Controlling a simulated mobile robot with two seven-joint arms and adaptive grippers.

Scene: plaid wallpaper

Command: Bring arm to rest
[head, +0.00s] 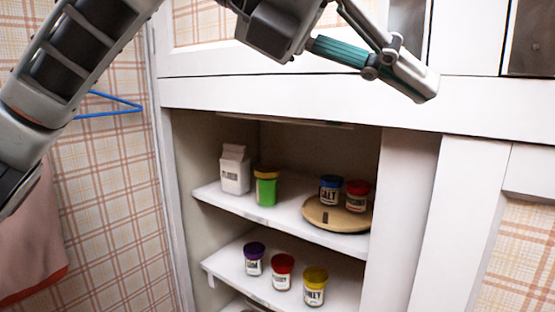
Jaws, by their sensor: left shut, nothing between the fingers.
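My left arm (80,60) comes in from the left and crosses the top of the head view. My left gripper (424,88) is at the upper right, in front of the white cabinet frame above the open shelves. Its fingers are shut and hold nothing. It is clear of the jars on the shelves. My right arm and right gripper are not in view.
An open white cabinet has an upper shelf (290,220) with a white carton (234,170), a green jar (266,188), and two jars on a wooden round board (335,218). A lower shelf (225,264) holds three jars. A blue hanger (110,112) and pink cloth (30,240) hang left.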

